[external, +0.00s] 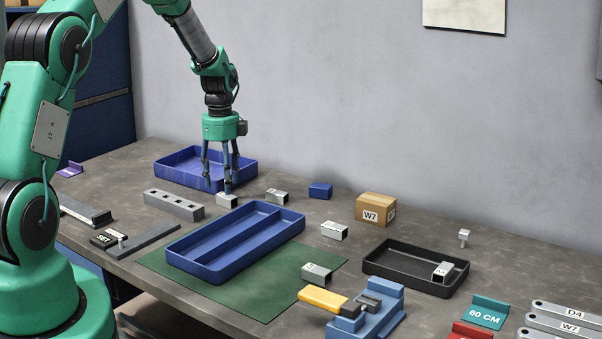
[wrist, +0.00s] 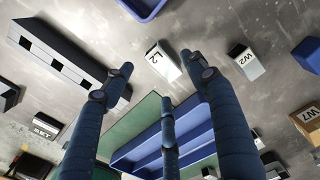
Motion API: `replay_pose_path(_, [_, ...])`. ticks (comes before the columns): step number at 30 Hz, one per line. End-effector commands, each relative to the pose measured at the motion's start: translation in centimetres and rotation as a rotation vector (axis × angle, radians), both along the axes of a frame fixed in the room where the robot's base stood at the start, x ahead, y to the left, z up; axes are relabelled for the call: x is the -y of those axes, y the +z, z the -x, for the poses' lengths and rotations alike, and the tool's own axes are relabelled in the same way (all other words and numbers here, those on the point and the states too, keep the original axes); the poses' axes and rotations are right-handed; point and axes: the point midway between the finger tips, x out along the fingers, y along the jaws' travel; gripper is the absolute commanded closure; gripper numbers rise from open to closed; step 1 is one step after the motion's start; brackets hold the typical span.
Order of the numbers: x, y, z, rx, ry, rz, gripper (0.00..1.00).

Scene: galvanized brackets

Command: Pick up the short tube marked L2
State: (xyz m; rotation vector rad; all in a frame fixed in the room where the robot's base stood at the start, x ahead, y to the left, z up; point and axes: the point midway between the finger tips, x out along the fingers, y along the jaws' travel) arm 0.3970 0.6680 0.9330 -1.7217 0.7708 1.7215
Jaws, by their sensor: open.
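The short tube marked L2 (wrist: 163,60) is a small light metal piece with a dark open end. It lies on the grey table, and in the external view it is the tube (external: 227,201) just behind the blue divided tray. My gripper (external: 221,184) points down, its fingertips low and close to this tube. In the wrist view my gripper (wrist: 160,78) has its three dark blue fingers spread, with the L2 tube ahead between the two outer fingertips. It is open and holds nothing. I cannot tell whether a finger touches the tube.
A tube marked W2 (wrist: 246,61) lies to the right of L2. A grey holed block (external: 174,205) is to the left. A blue tray (external: 172,181) stands behind, and the divided blue tray (external: 194,266) in front. A W7 box (external: 376,209) is further right.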

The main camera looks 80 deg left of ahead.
Motion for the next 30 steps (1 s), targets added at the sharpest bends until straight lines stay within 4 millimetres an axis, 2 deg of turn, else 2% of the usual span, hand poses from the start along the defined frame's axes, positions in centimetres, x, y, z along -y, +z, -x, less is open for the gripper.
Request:
replay_pose_path(12, [0.2,-4.5,0.0,-0.002,0.000,0.003,0.43])
replay_pose_path(30, [0.1,-4.9,-0.1,-0.001,0.000,0.001,0.43])
